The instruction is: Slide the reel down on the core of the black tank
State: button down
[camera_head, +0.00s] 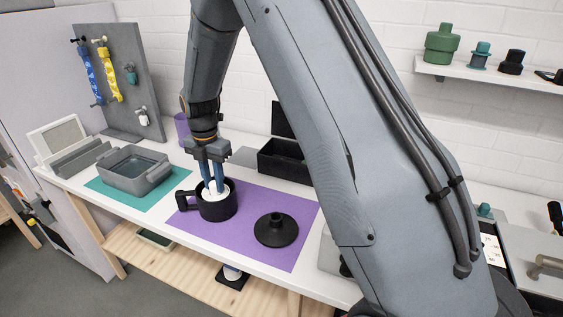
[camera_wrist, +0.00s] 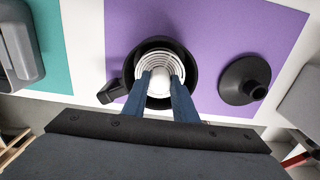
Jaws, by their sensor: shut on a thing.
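The black tank (camera_head: 219,208) stands upright on the purple mat, its handle pointing left. It also shows in the wrist view (camera_wrist: 127,76). The white ribbed reel (camera_wrist: 160,59) is inside the tank's mouth, around a pale centre piece. In the head view, part of the white reel (camera_head: 213,189) shows at the rim. My gripper (camera_head: 213,184) points down into the tank's mouth. Its blue fingers (camera_wrist: 160,80) are shut on the white reel at its near side. How deep the reel sits and the lower core are hidden by the tank wall and fingers.
The black funnel-shaped lid (camera_head: 276,230) lies on the purple mat (camera_head: 299,213) right of the tank. A grey tray (camera_head: 134,171) stands on the teal mat to the left. A black open box (camera_head: 284,158) stands behind. The mat's front strip is clear.

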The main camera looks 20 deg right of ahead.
jog(key=shift+f+b, duration=0.7)
jog(key=shift+f, duration=0.75)
dwell(0.3)
jog(key=c, duration=1.4)
grip_release()
jog(key=shift+o, duration=0.2)
jog(key=shift+r, duration=0.15)
jog(key=shift+r+p, duration=2.1)
jog(key=shift+r, duration=1.75)
